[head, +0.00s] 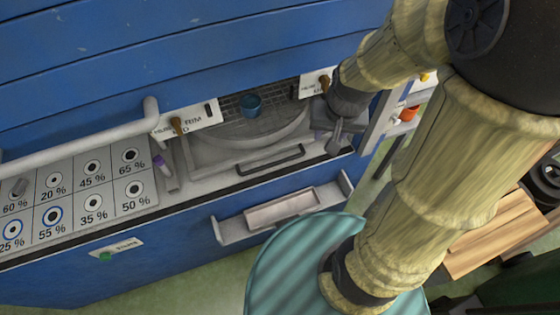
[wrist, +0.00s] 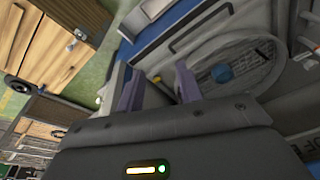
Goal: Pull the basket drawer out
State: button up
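The basket drawer (head: 240,152) is a grey unit set in the blue cabinet, with a curved rim and dark mesh behind its front. A dark bar handle (head: 270,160) runs along its front; the handle also shows at the top of the wrist view (wrist: 203,27). A blue cup (head: 250,104) stands on the mesh and shows in the wrist view (wrist: 221,72). My gripper (head: 334,138) is right of the handle, apart from it, near the opening's right end. In the wrist view its two fingers (wrist: 157,78) are spread with nothing between them.
A grey tray (head: 234,229) juts out below the drawer. A panel of percentage marks (head: 75,195) and a thick grey rail (head: 85,138) lie left. Wooden boxes (head: 495,232) stand right. Green floor shows below the tray.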

jog(key=w+a+f+m+y+b, duration=0.1)
jog(key=w+f+m+y+b, duration=0.1)
jog(key=w+f+m+b, duration=0.3)
jog(key=w+a+f+m+g+y+b, duration=0.1)
jog(key=w+a+f+m+y+b, duration=0.1)
jog(key=w+f+m+b, duration=0.4)
notch_tip(320, 180, down, 4)
jog(key=shift+f+m+y+b, duration=0.15)
jog(key=shift+m+y+b, duration=0.25)
jog(key=shift+m, duration=0.4)
jog(key=shift+w, duration=0.15)
send_near(278, 162)
jog(key=b+x, duration=0.1)
jog(key=x, duration=0.7)
jog(key=shift+w, duration=0.1)
grip_shut()
